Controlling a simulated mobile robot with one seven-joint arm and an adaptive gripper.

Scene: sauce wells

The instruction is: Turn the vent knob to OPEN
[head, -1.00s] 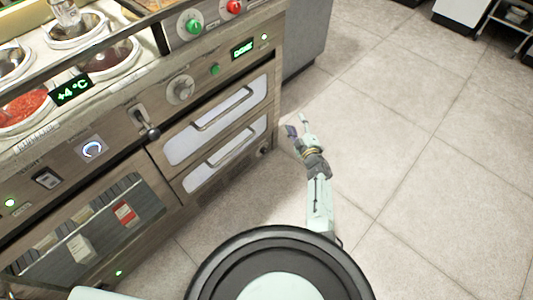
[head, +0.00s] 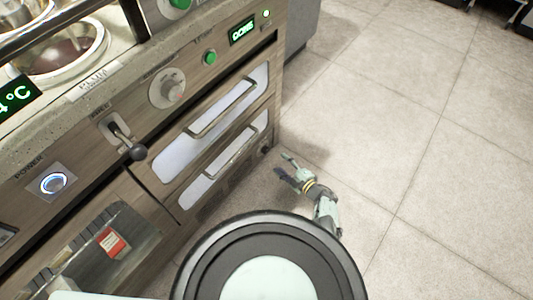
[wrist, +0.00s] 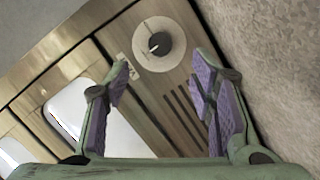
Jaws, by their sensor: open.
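The vent knob (wrist: 158,44) shows in the wrist view as a black knob on a round pale dial, beside several dark vent slots. A white pointer mark is on it, but the lettering near the dial is too small to read. In the head view it is a small dark spot (head: 265,150) low at the right end of the cabinet front. My gripper (head: 284,165) is open and empty, just right of the cabinet's lower right corner. In the wrist view its purple-padded fingers (wrist: 165,80) stand apart, below and on either side of the dial, not touching it.
Two drawers with bar handles (head: 222,108) are left of the knob. Above them are a larger round dial (head: 168,90), a green button (head: 210,57) and a lever with a dark ball (head: 137,153). The tiled floor (head: 400,120) to the right is clear.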

